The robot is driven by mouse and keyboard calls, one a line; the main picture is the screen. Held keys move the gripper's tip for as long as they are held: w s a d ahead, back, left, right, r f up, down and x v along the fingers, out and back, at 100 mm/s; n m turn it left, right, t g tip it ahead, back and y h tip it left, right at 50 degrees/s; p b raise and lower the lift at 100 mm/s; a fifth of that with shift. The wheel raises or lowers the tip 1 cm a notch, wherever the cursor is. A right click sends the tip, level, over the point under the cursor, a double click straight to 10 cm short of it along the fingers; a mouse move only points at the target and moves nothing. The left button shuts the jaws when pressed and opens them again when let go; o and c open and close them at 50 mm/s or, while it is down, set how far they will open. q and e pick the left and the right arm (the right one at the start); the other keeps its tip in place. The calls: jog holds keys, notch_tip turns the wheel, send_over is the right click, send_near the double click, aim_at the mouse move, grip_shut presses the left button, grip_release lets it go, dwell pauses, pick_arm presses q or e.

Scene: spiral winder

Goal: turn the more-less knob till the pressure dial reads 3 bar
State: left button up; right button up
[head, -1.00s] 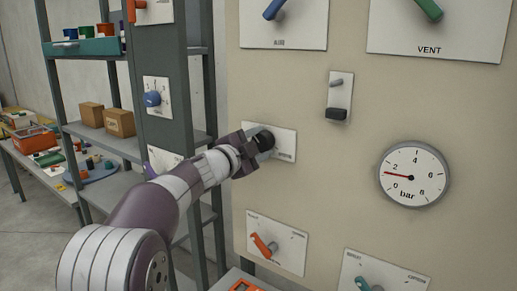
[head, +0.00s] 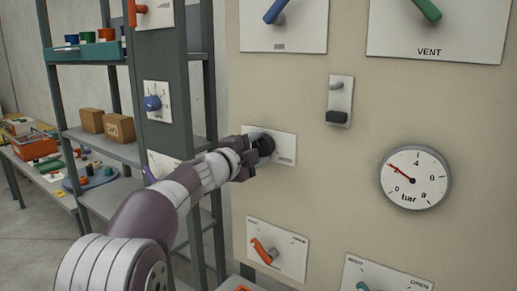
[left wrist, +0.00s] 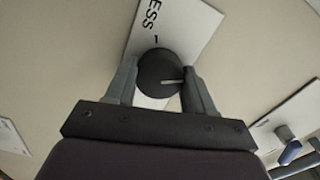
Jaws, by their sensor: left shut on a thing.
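The dark round more-less knob (head: 267,146) sits on a white plate (head: 285,157) on the beige panel. My left gripper (head: 254,150) is shut on it. In the left wrist view the two fingers (left wrist: 158,78) press the sides of the knob (left wrist: 160,65), whose pale pointer line faces right. The pressure dial (head: 415,178) is to the right of the knob. Its red needle points up and left, at about 2 bar or slightly above. My right gripper is not in view.
A slide switch (head: 339,101) is mounted above right of the knob. An orange lever (head: 263,252) is below it, and blue (head: 274,11) and green (head: 427,9) handles are above. A shelf rack (head: 105,150) stands left of the panel.

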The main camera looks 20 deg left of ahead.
pick_arm(q)
jog(key=o, duration=1)
jog(key=shift+f, duration=0.25)
jog(key=shift+o, duration=0.2)
jog(key=shift+a, duration=0.15)
jog(key=shift+r, duration=0.1)
jog(key=b+v, duration=0.3)
jog(key=v, duration=0.9)
jog(key=shift+s, duration=0.3)
jog(key=shift+a, duration=0.1)
